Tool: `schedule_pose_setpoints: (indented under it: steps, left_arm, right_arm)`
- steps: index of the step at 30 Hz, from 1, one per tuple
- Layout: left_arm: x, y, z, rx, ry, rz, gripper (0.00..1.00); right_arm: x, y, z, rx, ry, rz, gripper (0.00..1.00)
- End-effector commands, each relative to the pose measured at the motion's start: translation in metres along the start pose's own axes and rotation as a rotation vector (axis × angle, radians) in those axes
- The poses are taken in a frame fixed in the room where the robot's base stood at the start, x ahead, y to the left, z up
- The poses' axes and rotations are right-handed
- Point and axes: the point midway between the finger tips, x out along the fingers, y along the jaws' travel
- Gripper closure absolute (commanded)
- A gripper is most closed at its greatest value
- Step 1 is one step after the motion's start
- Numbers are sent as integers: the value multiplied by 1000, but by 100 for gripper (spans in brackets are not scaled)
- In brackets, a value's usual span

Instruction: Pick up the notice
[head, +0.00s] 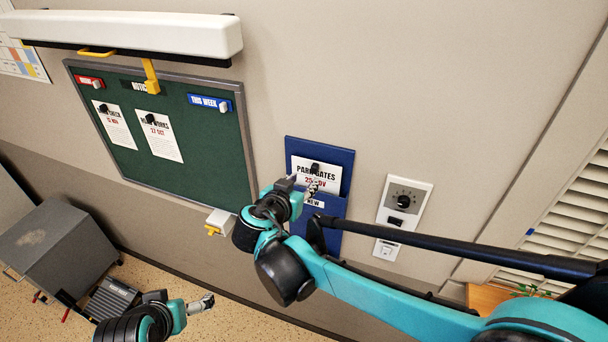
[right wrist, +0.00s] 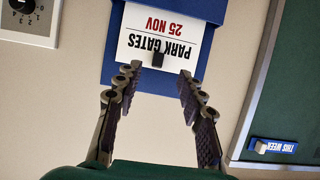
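The notice (head: 302,165), a white card reading PARK GATES 25 NOV, stands in a blue wall holder (head: 345,158) marked NEW. A small black clip or knob (head: 315,168) is at the card's front. My right gripper (head: 311,187) is in front of the holder. In the right wrist view the notice (right wrist: 140,42) appears upside down, with the black piece (right wrist: 157,60) at its edge. There my right gripper (right wrist: 158,80) is open, its fingers either side of that piece, with nothing held. My left gripper (head: 207,302) is low at the left, away from the wall; its opening is unclear.
A green notice board (head: 205,150) with two pinned notices hangs left of the holder. A control panel (head: 404,200) is on the wall to its right. A white lamp bar (head: 130,33) juts out above the board. A grey cabinet (head: 55,245) stands lower left.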

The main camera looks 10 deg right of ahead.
Motion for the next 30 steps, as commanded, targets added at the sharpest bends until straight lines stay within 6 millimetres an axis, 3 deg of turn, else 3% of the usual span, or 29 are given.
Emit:
schedule_pose_setpoints:
  steps: [18, 26, 30]
  left_arm:
    - [-5, 0, -4, 0, 0, 0, 0]
    - [-5, 0, -4, 0, 0, 0, 0]
    - [-5, 0, -4, 0, 0, 0, 0]
  right_arm:
    - [74, 2, -8, 6, 6, 0, 60]
    - [77, 2, -7, 5, 6, -1, 60]
    - [77, 2, -7, 5, 6, -1, 92]
